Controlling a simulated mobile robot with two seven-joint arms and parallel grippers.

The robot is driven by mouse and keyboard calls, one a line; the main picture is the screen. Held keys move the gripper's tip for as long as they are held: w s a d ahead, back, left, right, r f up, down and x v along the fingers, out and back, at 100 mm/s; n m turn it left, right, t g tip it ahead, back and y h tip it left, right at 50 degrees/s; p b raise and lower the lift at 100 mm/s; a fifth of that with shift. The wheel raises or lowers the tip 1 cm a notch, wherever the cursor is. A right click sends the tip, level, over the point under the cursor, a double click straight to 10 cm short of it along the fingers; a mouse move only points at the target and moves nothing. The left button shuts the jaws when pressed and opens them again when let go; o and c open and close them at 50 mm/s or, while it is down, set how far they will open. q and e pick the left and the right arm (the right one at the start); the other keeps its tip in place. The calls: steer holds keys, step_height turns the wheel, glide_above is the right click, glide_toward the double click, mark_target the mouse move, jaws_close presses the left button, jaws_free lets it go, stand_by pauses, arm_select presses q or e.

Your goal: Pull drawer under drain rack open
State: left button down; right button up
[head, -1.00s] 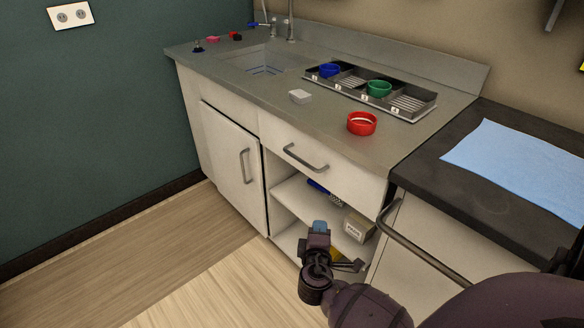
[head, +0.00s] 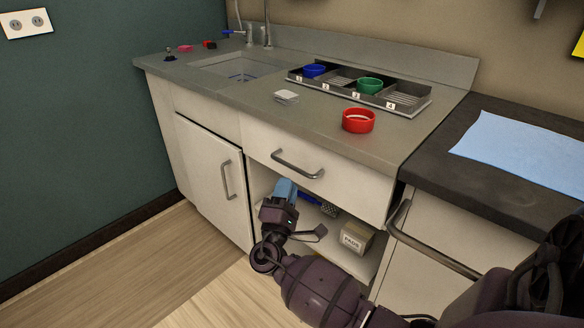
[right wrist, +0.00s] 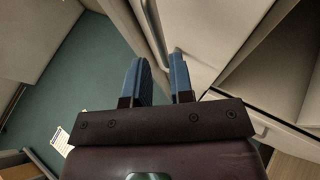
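The drain rack (head: 408,97) is a grey tray with numbered compartments on the counter, holding a blue ring and a green ring. The pale drawer (head: 350,187) below the counter looks shut; its grey bar handle (head: 297,166) is in plain view. My right gripper (head: 285,184) is just below the handle's left part in the head view, pointing up at it. In the right wrist view its two blue fingers (right wrist: 159,70) stand apart with a gap, and I see nothing clearly held. Whether they touch the handle I cannot tell. My left gripper is not in view.
A red ring (head: 358,121) and a white block (head: 286,97) sit on the counter. Below the drawer is an open shelf with a labelled box (head: 356,238). A cabinet door (head: 215,180) is at left; a dark counter (head: 440,160) with a blue cloth (head: 520,150) is at right.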

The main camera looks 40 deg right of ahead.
mark_target(292, 167)
steer(key=shift+x, duration=3)
steer(key=shift+c, duration=0.4)
jaws_close()
